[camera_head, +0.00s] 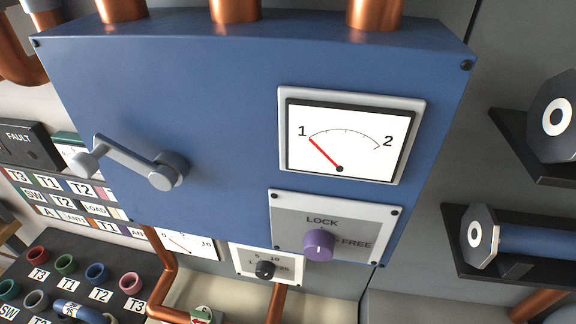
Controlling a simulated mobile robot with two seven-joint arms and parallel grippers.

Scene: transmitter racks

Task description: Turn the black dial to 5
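The black dial (265,269) is a small round knob at the bottom centre of the head view. It sits on a white plate (243,252) just below the blue cabinet. Numbers are printed around the dial: a 1 shows at its left, and a 5 and a 10 show above it. The dial is too small to tell for certain which number it points to. Neither of my grippers shows in this view, and nothing touches the dial.
A purple LOCK/FREE knob (319,245) sits above right of the dial. A grey crank handle (140,163) juts from the blue cabinet (215,75). Copper pipes (164,275) run below it. A panel of coloured sockets (65,264) lies at lower left. Blue cylinders (535,243) stick out at right.

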